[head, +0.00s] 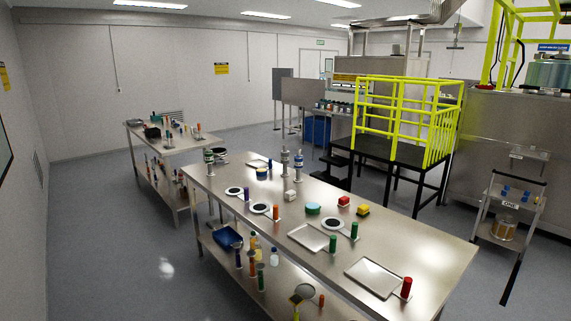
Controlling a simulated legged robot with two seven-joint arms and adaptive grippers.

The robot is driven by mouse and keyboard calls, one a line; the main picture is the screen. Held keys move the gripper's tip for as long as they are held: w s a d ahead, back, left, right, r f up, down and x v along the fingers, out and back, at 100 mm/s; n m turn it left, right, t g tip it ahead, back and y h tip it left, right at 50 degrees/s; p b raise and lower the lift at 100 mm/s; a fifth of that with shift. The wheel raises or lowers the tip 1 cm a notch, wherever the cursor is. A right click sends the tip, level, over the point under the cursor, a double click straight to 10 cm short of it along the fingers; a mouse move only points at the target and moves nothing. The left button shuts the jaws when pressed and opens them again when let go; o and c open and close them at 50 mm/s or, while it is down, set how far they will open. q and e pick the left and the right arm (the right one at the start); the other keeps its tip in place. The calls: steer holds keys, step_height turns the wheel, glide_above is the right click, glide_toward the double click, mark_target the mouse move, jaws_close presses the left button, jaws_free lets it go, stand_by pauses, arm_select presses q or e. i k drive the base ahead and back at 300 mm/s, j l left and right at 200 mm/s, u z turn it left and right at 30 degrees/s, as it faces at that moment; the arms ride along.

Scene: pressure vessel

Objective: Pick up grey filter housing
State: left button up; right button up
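Two slim upright grey-and-white cylinders, a left one (285,162) and a right one (298,167), stand near the back edge of the long steel table (330,262). They are the likeliest grey filter housings, but they are too small to tell for sure. The right one has a bluish top. A similar cylinder with green parts (209,163) stands at the table's far left corner. Neither of my grippers shows in the head view, and nothing is seen touching these cylinders.
The table also holds metal trays (374,277), red and green cylinders, round dishes and small blocks. Its lower shelf carries a blue bin (227,238) and bottles. A second table (190,139) stands behind left. A yellow-railed platform (405,150) and a cart (505,225) are right. Floor at left is clear.

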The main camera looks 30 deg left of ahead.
mark_target(284, 157)
steer(key=i+l+z, duration=0.7)
steer(key=i, duration=0.25)
steer(key=i+l+z, duration=0.35)
steer(key=i, duration=0.15)
steer(key=i+u, duration=0.25)
steer(key=i, duration=0.5)
steer(key=i+u, duration=0.25)
steer(key=i, duration=0.45)
steer(key=i+u, duration=0.2)
steer(key=i, duration=0.35)
steer(key=i+u, duration=0.2)
steer(key=i, duration=0.3)
steer(key=i+l+u, duration=0.2)
steer(key=i, duration=0.35)
steer(key=i+l+u, duration=0.2)
steer(key=i, duration=0.3)
steer(key=i+j+u, duration=0.2)
steer(key=i+u, duration=0.25)
steer(key=i+j+u, duration=0.1)
steer(key=u, duration=0.3)
steer(key=i+l+u, duration=0.1)
steer(key=i+u, duration=0.35)
steer(key=i+l+u, duration=0.2)
steer(key=i+u, duration=0.2)
steer(key=i+j+u, duration=0.15)
steer(key=i, duration=1.15)
